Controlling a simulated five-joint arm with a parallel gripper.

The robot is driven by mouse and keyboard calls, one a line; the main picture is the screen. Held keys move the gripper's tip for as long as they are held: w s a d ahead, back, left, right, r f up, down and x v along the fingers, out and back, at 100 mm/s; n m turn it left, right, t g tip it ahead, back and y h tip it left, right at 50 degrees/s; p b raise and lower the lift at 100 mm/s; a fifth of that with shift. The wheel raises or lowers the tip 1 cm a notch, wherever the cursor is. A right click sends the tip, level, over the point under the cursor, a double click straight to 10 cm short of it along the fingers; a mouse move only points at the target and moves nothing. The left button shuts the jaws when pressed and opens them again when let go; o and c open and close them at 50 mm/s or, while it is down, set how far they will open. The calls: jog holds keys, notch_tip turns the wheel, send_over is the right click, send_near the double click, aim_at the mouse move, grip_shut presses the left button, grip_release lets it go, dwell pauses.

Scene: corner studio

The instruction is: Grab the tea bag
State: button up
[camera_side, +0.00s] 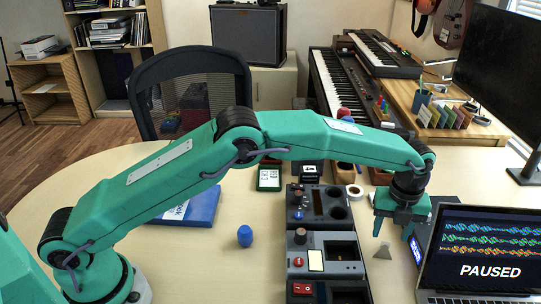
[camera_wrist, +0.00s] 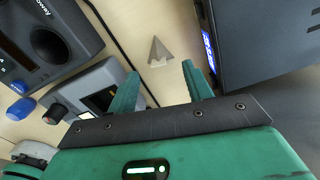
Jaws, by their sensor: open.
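The tea bag (camera_side: 383,250) is a small grey-brown pyramid on the pale table, between the dark control modules and the laptop. In the wrist view the tea bag (camera_wrist: 160,49) lies beyond my fingertips, roughly in line with the gap between them. My gripper (camera_side: 394,229) has green fingers pointing down, above and slightly right of the tea bag in the side view. In the wrist view my gripper (camera_wrist: 160,76) is open and empty, and its fingers stand apart from the tea bag.
Dark modules (camera_side: 320,235) with knobs stand left of the tea bag. A dark box with a lit blue display (camera_wrist: 230,40) is close on the right. The laptop (camera_side: 485,255) stands at the right front. A blue egg-shaped object (camera_side: 245,236) and a blue book (camera_side: 192,207) lie farther left.

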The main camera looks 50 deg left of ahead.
aim_at(387, 242)
jog(key=shift+a+f, duration=0.1)
jog(key=shift+f, duration=2.2)
grip_shut()
